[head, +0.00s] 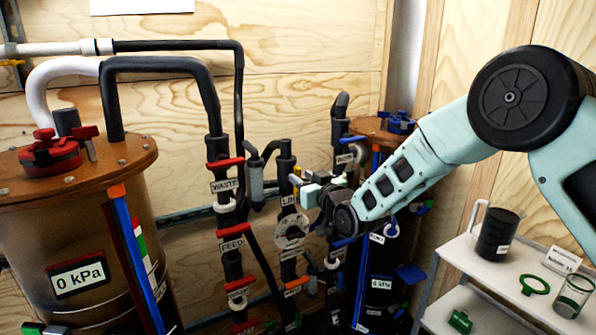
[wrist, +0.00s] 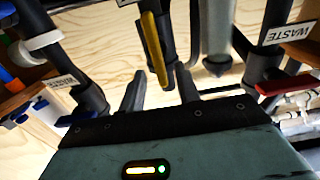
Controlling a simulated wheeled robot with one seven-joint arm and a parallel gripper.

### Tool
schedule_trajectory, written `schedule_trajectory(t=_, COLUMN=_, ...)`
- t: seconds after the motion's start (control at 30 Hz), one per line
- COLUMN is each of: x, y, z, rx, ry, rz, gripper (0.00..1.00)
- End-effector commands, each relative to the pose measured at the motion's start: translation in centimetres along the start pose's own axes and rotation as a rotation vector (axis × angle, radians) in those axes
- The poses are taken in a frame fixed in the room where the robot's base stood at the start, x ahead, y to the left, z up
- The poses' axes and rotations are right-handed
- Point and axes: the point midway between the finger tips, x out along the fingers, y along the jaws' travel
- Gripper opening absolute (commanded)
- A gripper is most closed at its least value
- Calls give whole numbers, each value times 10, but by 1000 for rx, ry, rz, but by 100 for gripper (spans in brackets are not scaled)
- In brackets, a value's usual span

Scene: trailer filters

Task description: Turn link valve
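The link valve's yellow handle (wrist: 153,48) hangs down from a dark vertical pipe in the wrist view. In the head view a bit of yellow (head: 294,180) shows beside a partly hidden label reading "LIN" (head: 288,200). My gripper (wrist: 160,72) is open, with one dark finger on each side of the handle's lower end in the picture. I cannot tell whether either finger touches it. In the head view my gripper (head: 308,188) is in front of the middle pipes and hides part of the valve.
Red-handled valves labelled WASTE (head: 224,185) and FEED (head: 232,245) stand left of my gripper. A copper-coloured tank (head: 60,220) with a 0 kPa display is far left. A second tank (head: 375,130) stands behind my arm. A white shelf cart (head: 470,255) is at right.

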Motion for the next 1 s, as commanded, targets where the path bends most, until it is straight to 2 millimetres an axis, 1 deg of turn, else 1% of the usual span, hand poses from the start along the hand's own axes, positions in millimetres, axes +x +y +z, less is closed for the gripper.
schedule_trajectory(t=0.03, x=8, y=-1, z=-2, rx=0, ry=1, rz=-1, gripper=33)
schedule_trajectory(t=0.1, x=16, y=-1, z=-1, rx=0, ry=1, rz=-1, gripper=33)
schedule_trajectory(t=0.23, x=26, y=-1, z=0, rx=0, ry=-1, rz=-1, gripper=33)
schedule_trajectory(t=0.4, x=31, y=0, z=0, rx=0, ry=0, rz=0, gripper=33)
schedule_trajectory(t=0.6, x=31, y=0, z=0, rx=0, ry=0, rz=0, gripper=33)
schedule_trajectory(t=0.63, x=31, y=0, z=0, rx=0, ry=0, rz=0, gripper=30)
schedule_trajectory(t=0.73, x=31, y=0, z=0, rx=0, ry=0, rz=0, gripper=2)
schedule_trajectory(t=0.77, x=31, y=0, z=0, rx=0, ry=0, rz=0, gripper=0)
schedule_trajectory(t=1.0, x=30, y=0, z=0, rx=6, ry=0, rz=0, gripper=0)
